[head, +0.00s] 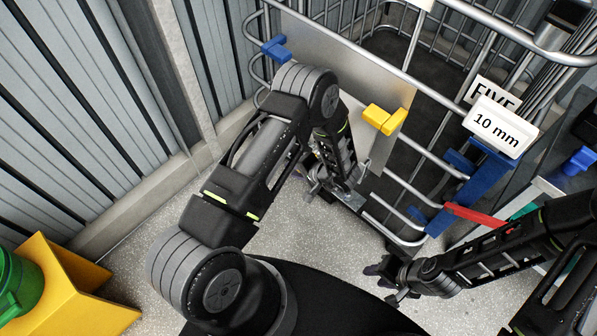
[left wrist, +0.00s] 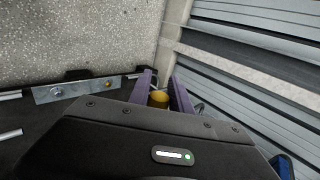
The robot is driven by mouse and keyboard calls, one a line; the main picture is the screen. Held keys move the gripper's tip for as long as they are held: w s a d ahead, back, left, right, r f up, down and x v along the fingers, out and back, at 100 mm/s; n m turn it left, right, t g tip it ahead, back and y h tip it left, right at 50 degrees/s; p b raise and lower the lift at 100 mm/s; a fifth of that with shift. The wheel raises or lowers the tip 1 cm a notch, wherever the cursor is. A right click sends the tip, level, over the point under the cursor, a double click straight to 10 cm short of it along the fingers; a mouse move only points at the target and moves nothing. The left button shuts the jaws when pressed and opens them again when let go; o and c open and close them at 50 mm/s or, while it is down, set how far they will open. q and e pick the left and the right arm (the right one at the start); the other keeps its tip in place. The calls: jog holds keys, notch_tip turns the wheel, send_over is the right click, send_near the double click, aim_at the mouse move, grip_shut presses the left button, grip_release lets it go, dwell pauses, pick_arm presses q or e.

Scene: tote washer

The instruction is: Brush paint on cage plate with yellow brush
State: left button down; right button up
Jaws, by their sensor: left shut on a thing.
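The cage plate (head: 335,62) is a flat grey metal sheet on the near side of the wire cage, partly hidden by my left arm. A blue clip (head: 275,48) and a yellow clip (head: 384,119) sit at its edges. My left gripper (left wrist: 164,92) is shut on a yellow thing (left wrist: 158,99), probably the yellow brush, of which only a small end shows between the purple fingers. In the head view, the left fingers are mostly hidden by the arm, low in front of the plate. My right gripper (head: 387,281) is open and empty above the floor. No paint is discernible.
The wire cage (head: 425,90) fills the upper right. A "10 mm" sign (head: 500,127) stands on a blue post (head: 470,193). A yellow stand (head: 75,290) with a green container (head: 18,285) is at lower left. A ribbed wall (head: 75,100) borders the left; some floor is clear.

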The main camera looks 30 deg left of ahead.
pick_arm(q)
jog(key=w+a+b, duration=0.1)
jog(key=w+a, duration=0.2)
jog(key=a, duration=0.8)
jog(key=shift+w+f+b, duration=0.2)
jog(key=shift+f+b, duration=0.1)
jog(key=shift+f, duration=0.1)
dwell(0.3)
